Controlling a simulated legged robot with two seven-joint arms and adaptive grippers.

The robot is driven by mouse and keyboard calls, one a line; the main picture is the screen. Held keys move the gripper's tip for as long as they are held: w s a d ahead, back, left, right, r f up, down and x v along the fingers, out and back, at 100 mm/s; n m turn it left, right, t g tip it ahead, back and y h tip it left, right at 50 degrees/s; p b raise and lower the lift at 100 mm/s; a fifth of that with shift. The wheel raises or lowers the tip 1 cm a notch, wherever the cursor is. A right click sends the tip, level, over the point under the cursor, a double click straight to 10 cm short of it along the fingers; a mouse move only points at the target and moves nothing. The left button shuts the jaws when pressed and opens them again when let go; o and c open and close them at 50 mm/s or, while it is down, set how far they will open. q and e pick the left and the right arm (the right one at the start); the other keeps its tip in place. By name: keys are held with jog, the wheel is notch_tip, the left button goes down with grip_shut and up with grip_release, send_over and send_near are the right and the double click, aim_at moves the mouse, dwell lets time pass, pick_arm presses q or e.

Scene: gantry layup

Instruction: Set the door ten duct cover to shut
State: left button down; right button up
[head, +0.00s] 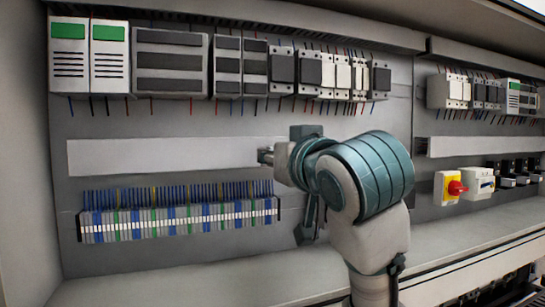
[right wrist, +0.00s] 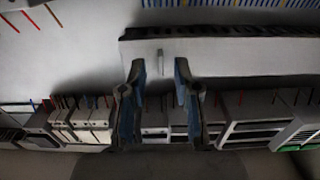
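A long pale duct cover (head: 160,155) runs across the back panel in the head view, between the upper row of devices and the terminal strip. Its right end is hidden behind my right arm. In the right wrist view the pale cover (right wrist: 245,58) lies across the picture beyond the fingers, with a small upright handle (right wrist: 161,62) near one end. My right gripper (head: 298,165) is at the cover's right end. Its fingers (right wrist: 160,72) stand apart either side of the handle's line, and no grip on it shows. Whether the fingers touch the cover cannot be told. My left gripper is out of view.
A terminal strip (head: 180,218) sits below the cover, and modules (head: 170,62) with loose wires above. To the right are another pale duct (head: 480,145), a red and yellow rotary switch (head: 456,188) and more devices. A bare ledge (head: 190,285) runs along the bottom.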

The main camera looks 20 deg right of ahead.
jog(key=s, duration=1)
jog(key=shift+d, duration=0.2)
